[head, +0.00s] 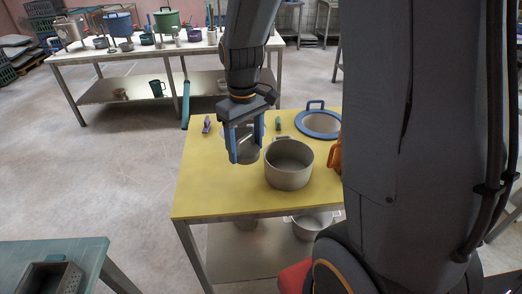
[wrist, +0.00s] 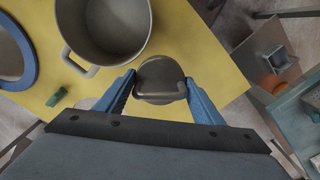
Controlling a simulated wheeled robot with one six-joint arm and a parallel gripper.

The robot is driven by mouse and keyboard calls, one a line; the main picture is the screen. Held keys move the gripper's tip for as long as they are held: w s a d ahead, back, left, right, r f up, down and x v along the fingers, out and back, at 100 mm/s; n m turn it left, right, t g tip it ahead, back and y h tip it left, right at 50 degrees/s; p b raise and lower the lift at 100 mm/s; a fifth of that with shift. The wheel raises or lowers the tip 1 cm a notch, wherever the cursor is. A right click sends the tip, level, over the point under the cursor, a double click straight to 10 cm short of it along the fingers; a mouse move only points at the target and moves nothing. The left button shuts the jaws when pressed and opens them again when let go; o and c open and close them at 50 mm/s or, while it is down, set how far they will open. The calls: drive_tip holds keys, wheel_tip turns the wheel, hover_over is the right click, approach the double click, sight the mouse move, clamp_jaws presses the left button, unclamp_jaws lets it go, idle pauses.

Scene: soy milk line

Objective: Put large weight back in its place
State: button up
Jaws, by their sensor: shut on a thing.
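The large weight looks like a grey metal cylinder with a bent handle on top. In the wrist view the weight (wrist: 160,72) is between the two blue fingers of my gripper (wrist: 160,82), which is shut on it near the handle. In the head view my gripper (head: 247,148) points down over the yellow table (head: 205,190), with the weight (head: 247,156) between its fingers, left of a grey pot. I cannot tell whether the weight touches the table. No clearly marked place for it shows.
The grey pot (head: 289,172) stands close to the right of the weight. A blue-rimmed round vessel (head: 320,123), a small green thing (head: 278,124) and a purple thing (head: 207,126) are farther back. The front left of the table is clear. A laden table (head: 110,54) stands behind.

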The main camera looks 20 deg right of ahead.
sight(248, 177)
drive_tip(key=shift+f+p, duration=0.55)
drive_tip(key=shift+f, duration=3.4)
drive_tip(key=o, duration=1.7)
drive_tip(key=shift+s+f, duration=0.1)
drive_tip(key=shift+f, duration=0.05)
drive_tip(key=shift+o, duration=0.2)
